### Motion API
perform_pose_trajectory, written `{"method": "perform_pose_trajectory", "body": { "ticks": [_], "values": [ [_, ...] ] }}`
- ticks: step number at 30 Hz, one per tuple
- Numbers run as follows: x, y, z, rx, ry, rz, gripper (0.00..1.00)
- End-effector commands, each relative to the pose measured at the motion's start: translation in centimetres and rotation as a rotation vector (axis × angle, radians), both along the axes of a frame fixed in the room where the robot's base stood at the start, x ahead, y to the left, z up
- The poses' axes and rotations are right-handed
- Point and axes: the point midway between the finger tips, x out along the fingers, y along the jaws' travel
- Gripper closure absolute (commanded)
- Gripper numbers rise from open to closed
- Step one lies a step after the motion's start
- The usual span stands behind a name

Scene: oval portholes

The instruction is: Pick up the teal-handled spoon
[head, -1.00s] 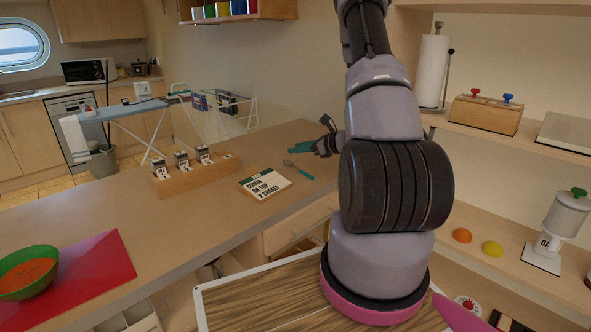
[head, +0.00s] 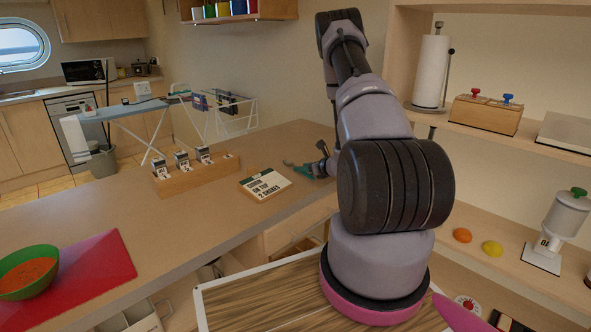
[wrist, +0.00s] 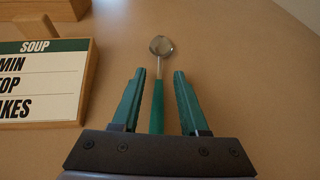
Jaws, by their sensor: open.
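The teal-handled spoon (wrist: 158,101) lies on the wooden counter in the wrist view, its metal bowl pointing away from my gripper. My gripper (wrist: 157,76) is open, with one teal finger on each side of the handle and gaps on both sides. I cannot tell how far the fingers are above the counter. In the head view my gripper (head: 303,170) is low over the counter, right of the sign, and mostly covers the spoon.
A framed soup sign (head: 264,184) lies on the counter left of the spoon, also seen in the wrist view (wrist: 45,85). A green bowl (head: 28,271) sits on a red mat (head: 98,268) at the left.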

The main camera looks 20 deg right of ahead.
Motion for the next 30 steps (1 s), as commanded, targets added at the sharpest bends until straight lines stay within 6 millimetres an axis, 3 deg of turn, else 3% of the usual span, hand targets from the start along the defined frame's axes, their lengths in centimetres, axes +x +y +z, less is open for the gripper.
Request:
{"method": "perform_pose_trajectory", "body": {
  "ticks": [6, 13, 16, 17, 30],
  "values": [
    [2.1, 0.6, -0.8, -0.001, 0.0, 0.001, 0.56],
    [2.2, 0.6, -0.8, -0.001, 0.0, 0.001, 0.56],
    [2.1, 0.6, -0.8, -0.001, 0.0, 0.001, 0.94],
    [2.1, 0.6, -0.8, -0.001, 0.0, 0.001, 1.0],
    [2.2, 0.6, -0.3, -0.001, -0.001, 0.002, 1.0]
  ]
}}
